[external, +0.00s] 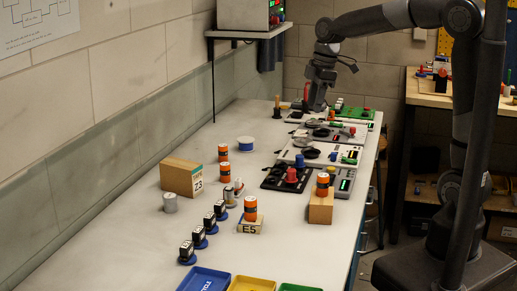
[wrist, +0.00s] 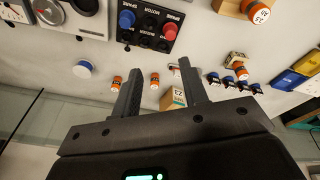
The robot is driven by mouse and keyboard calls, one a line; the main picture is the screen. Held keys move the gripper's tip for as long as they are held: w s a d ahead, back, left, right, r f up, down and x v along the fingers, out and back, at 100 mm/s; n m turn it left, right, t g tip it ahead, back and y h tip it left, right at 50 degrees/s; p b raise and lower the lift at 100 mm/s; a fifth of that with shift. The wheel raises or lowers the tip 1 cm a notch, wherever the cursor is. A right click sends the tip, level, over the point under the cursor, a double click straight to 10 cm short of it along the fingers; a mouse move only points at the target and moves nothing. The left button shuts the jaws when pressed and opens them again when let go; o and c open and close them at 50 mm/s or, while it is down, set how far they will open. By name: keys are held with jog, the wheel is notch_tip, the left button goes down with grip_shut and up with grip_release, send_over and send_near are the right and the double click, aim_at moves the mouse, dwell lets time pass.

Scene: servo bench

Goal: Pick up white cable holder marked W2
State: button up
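A short white round holder with a blue rim (external: 245,143) stands on the bench near the wall. It also shows in the wrist view (wrist: 83,69), left of my fingers. It is the likeliest white cable holder, but I cannot read a W2 mark on it. My gripper (external: 312,106) hangs over the far part of the bench, above the panels and away from that holder. In the wrist view my gripper (wrist: 160,65) has its two fingers spread apart, with nothing held between them.
A large wooden block (external: 182,176) stands by the wall. Several black pieces on blue bases (external: 209,222) and blue and yellow trays (external: 205,279) lie nearer. Control panels (external: 287,178) fill the right side.

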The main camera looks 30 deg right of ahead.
jog(key=w+a+f+n+g, duration=0.2)
jog(key=w+a+f+n, duration=0.4)
jog(key=a, duration=0.4)
jog(key=n+g+y, duration=0.1)
jog(key=n+g, duration=0.1)
jog(key=n, duration=0.4)
send_near(238, 179)
jog(key=x, duration=0.5)
jog(key=shift+w+f, duration=0.2)
jog(key=shift+w, duration=0.15)
jog(key=shift+s+x, duration=0.2)
jog(key=shift+x, duration=1.15)
jog(key=shift+s+x, duration=0.15)
jog(key=shift+x, duration=1.2)
jog(key=shift+r, duration=0.1)
jog(key=shift+c, duration=0.2)
grip_shut()
